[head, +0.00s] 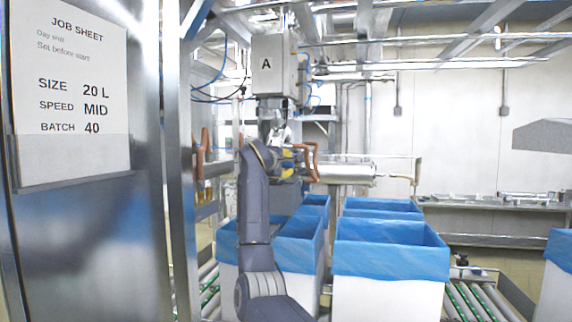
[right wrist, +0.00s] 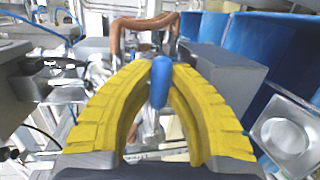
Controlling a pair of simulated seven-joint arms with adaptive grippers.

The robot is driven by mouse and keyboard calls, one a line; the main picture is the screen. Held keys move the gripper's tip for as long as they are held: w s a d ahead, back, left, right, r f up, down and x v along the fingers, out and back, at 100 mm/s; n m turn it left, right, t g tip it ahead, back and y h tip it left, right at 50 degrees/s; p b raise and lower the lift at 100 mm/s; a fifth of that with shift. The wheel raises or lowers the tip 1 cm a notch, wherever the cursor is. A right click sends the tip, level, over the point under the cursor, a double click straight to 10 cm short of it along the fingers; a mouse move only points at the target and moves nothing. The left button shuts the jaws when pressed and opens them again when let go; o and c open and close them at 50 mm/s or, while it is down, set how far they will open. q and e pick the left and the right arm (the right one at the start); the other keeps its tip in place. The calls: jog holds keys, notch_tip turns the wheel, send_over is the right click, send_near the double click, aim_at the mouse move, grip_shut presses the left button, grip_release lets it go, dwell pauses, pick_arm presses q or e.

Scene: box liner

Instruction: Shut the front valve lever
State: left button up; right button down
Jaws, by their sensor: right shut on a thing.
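The front valve lever shows as a blue, rounded grip (right wrist: 160,82) in the right wrist view. It sits between the yellow fingertips of my right gripper (right wrist: 161,72), which are shut on it. In the head view my right gripper (head: 290,166) is at the metal fittings below the box marked A (head: 275,66). There my own arm and fingers hide the lever. The lever's base and the pipe behind it are only partly visible. My left gripper is in neither view.
A copper-coloured bent pipe (right wrist: 145,24) stands just beyond the fingertips. Boxes with blue liners (head: 390,250) stand on the roller conveyor below and to the right. A steel cabinet with a job sheet (head: 72,100) fills the left. A horizontal metal cylinder (head: 345,172) lies right of the gripper.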

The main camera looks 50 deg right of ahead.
jog(key=shift+f, duration=0.1)
dwell(0.4)
jog(key=c, duration=1.3)
grip_release()
jog(key=v, duration=1.2)
